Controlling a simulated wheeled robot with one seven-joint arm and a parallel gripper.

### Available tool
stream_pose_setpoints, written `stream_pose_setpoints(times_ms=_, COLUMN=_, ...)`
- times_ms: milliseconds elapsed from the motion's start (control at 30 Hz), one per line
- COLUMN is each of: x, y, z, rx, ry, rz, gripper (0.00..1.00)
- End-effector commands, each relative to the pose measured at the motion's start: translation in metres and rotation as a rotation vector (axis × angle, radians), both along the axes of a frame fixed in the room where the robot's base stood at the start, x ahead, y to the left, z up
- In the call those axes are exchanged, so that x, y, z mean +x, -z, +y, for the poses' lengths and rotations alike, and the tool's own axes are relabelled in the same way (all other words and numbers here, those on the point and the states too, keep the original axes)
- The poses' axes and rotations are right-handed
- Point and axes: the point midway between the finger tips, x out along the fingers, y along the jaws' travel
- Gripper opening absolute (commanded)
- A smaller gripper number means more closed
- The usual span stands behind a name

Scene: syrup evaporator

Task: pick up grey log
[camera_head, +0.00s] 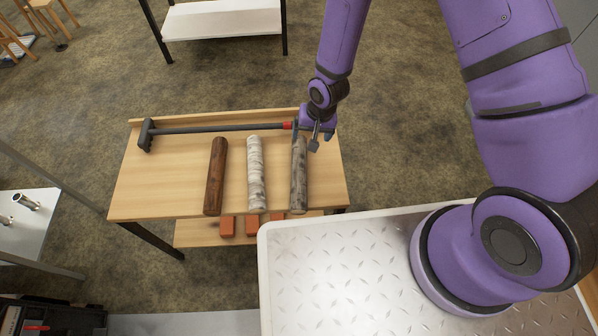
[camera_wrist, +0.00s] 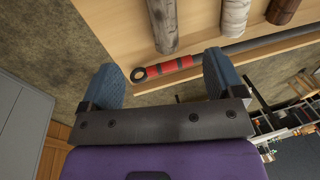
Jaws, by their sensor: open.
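The grey log (camera_head: 299,178) lies on the wooden table at the right end of a row of logs, its length running from back to front. It also shows in the wrist view (camera_wrist: 163,24), beyond the fingers. A white birch-like log (camera_head: 256,172) and a brown log (camera_head: 215,176) lie to its left. My gripper (camera_head: 309,139) is at the back end of the grey log. In the wrist view (camera_wrist: 168,75) its blue fingers are spread apart, with nothing held between them. The fingers partly cover the far end of the grey log in the head view.
A dark long-handled tool (camera_head: 210,129) with a red grip lies along the table's back edge, close to my gripper. Several reddish bricks (camera_head: 227,226) sit on the lower shelf (camera_head: 195,237). The table's left part (camera_head: 160,185) is clear.

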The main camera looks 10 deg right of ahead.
Motion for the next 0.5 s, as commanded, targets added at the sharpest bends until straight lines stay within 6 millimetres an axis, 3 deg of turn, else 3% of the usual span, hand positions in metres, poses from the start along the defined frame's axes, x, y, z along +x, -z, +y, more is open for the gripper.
stream_pose_setpoints(times_ms=33, x=-0.009, y=0.017, z=0.004, rx=0.005, ry=0.003, rz=0.018, gripper=0.87)
stream_pose_setpoints(times_ms=133, x=-0.02, y=0.041, z=0.01, rx=0.02, ry=0.01, rz=0.039, gripper=0.87)
stream_pose_setpoints(times_ms=500, x=-0.033, y=0.084, z=0.021, rx=0.034, ry=0.021, rz=0.06, gripper=0.87)
